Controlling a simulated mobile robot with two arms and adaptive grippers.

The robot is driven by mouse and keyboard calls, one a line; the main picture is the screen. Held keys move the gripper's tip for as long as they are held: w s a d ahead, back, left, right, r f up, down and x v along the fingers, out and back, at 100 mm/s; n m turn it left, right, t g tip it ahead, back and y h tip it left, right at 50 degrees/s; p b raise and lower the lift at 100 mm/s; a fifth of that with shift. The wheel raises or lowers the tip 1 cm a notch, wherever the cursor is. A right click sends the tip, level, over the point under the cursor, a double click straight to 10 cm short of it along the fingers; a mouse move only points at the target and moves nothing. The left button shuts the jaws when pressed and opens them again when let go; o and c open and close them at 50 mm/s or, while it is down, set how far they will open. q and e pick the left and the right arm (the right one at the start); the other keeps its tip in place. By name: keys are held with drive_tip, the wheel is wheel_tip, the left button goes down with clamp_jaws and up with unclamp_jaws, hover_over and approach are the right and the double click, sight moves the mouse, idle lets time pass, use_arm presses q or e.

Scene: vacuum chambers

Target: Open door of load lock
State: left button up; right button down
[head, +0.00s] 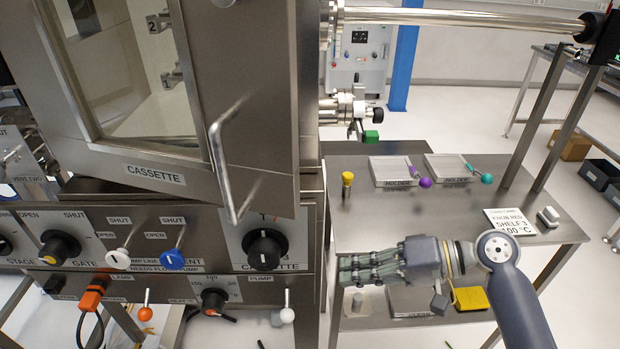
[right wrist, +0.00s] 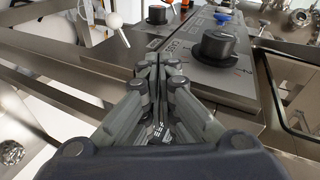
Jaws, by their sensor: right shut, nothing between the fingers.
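A steel door with a glass window and a label reading CASSETTE (head: 155,174) fills the upper left of the head view. A bent bar handle (head: 222,165) is fixed near its right edge. Numbered shelf marks show through the glass. I cannot tell whether the door is fully closed or slightly ajar. My right gripper (head: 345,270) is below and to the right of the handle, apart from it, in front of the side table. In the right wrist view its fingers (right wrist: 158,68) are together and empty. My left gripper is not in view.
Below the door is a control panel with a black knob (head: 264,249), a blue knob (head: 173,259) and a white knob (head: 118,259). A steel side table (head: 400,225) stands to the right, bearing two holder trays and a yellow-topped post (head: 347,186).

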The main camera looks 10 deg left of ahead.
drive_tip(key=w+d+r+g+y, duration=0.1)
drive_tip(key=w+r+g+y, duration=0.15)
drive_tip(key=r, duration=0.75)
drive_tip(key=w+d+r+g+y, duration=0.1)
drive_tip(key=w+r, duration=0.2)
drive_tip(key=r, duration=0.6)
drive_tip(key=shift+m+t, duration=0.25)
drive_tip(key=shift+m, duration=0.05)
drive_tip(key=p+x, duration=0.1)
drive_tip(key=x, duration=0.2)
drive_tip(key=r+p+x, duration=0.1)
drive_tip(key=x, duration=0.3)
drive_tip(key=p+x, duration=0.1)
drive_tip(key=x, duration=0.3)
drive_tip(key=shift+w+r+p, duration=0.1)
drive_tip(key=shift+r+p, duration=0.05)
drive_tip(key=shift+p, duration=0.15)
drive_tip(key=s, duration=0.1)
drive_tip(key=s+p, duration=0.1)
drive_tip(key=s, duration=0.1)
drive_tip(key=shift+s+d+f, duration=0.2)
drive_tip(key=shift+s+f, duration=0.1)
drive_tip(key=shift+s, duration=0.05)
drive_tip(key=shift+s+y+p, duration=0.15)
drive_tip(key=shift+y+p, duration=0.1)
drive_tip(key=shift+p, duration=0.1)
